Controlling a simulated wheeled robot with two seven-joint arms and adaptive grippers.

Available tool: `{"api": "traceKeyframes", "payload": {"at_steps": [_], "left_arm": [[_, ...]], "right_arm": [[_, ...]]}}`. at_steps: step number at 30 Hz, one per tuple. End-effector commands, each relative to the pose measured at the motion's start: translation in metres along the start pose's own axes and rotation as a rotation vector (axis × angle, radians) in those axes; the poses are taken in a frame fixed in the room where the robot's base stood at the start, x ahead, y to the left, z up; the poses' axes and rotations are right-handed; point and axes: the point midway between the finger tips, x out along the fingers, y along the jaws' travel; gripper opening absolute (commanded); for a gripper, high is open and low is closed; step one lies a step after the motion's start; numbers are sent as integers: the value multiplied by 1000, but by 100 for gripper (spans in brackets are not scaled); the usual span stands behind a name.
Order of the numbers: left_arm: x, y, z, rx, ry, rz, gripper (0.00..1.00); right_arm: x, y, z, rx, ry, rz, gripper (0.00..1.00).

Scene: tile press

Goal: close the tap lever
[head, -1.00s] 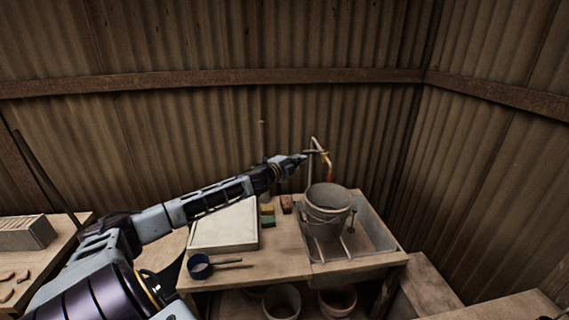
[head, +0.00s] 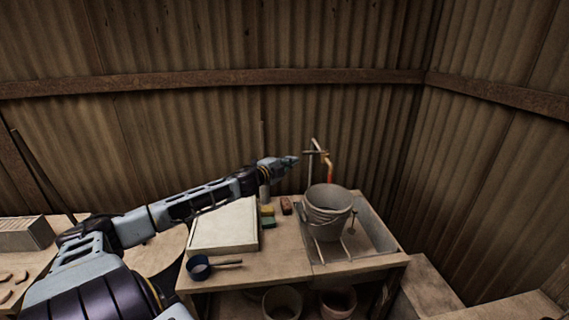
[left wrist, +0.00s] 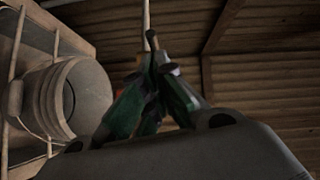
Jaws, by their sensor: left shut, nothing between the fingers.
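The tap (head: 316,144) is a thin bent pipe standing at the back of the sink. A short bar that looks like its lever (head: 313,152) crosses the pipe near the top, roughly level. A red-orange part (head: 329,172) hangs below on the right. My left gripper (head: 293,160) is shut and empty, just left of the bar with a small gap. In the left wrist view its green fingers (left wrist: 151,42) come together at the tips. I cannot clearly make out the tap in that view. My right gripper is not in view.
A grey bucket (head: 328,198) stands over the sink (head: 375,235) below the tap; it also shows in the left wrist view (left wrist: 62,98). Corrugated walls close off the back.

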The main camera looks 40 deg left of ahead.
Motion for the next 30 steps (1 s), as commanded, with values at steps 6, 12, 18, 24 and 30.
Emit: {"api": "traceKeyframes", "payload": {"at_steps": [6,12,18,24,30], "left_arm": [[-7,0,4,-1,0,1,0],[-13,0,7,-1,1,1,0],[-18,-2,9,0,1,1,0],[-19,-2,10,0,1,0,0],[-19,-2,10,0,1,0,0]], "right_arm": [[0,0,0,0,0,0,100],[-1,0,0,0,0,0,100],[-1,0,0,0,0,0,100],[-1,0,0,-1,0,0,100],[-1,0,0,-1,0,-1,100]]}}
